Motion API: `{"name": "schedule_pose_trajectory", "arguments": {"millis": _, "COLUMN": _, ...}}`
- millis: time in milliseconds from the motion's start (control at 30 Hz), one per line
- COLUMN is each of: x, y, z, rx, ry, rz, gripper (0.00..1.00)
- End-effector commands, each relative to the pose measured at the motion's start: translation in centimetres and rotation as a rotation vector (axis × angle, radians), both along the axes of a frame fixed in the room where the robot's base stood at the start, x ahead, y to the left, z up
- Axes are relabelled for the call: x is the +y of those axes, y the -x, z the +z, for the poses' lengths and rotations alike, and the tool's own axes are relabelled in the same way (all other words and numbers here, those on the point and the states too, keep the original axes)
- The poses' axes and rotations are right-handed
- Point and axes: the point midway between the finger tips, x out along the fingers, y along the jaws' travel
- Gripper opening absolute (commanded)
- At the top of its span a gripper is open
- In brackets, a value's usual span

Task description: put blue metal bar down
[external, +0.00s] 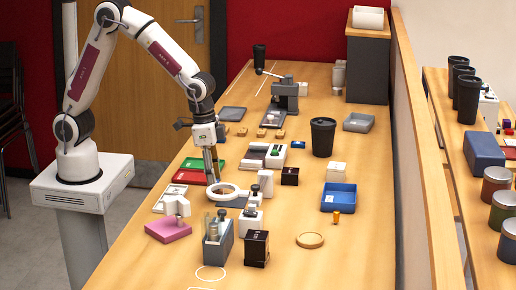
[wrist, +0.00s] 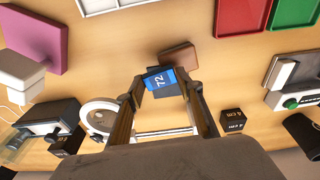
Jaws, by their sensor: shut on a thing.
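The blue metal bar (wrist: 160,80), marked "72", sits between my gripper's fingertips (wrist: 163,88) in the wrist view. Its blue face is at the tips and a dark part shows beside it. In the external view my gripper (external: 213,170) points down over the table, close behind the white ring stand (external: 221,190) and beside the red tray (external: 190,177). The bar cannot be clearly made out there. My gripper is shut on the bar. Whether the bar touches the table cannot be told.
A brown block (wrist: 178,57) lies just beyond the bar. The green tray (external: 196,163), pink pad (external: 168,231), dark clamp device (external: 217,245) and black box (external: 257,248) stand around. A black cup (external: 323,137) and blue tray (external: 338,197) are to the right.

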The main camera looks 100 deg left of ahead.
Motion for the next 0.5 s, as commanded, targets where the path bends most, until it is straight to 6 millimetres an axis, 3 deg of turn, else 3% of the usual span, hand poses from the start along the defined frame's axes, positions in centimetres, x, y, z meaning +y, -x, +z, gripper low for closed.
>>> {"name": "schedule_pose_trajectory", "arguments": {"millis": 500, "x": 10.3, "y": -0.7, "z": 0.3, "rx": -0.012, "ry": -0.002, "rz": 0.215, "gripper": 0.15}}
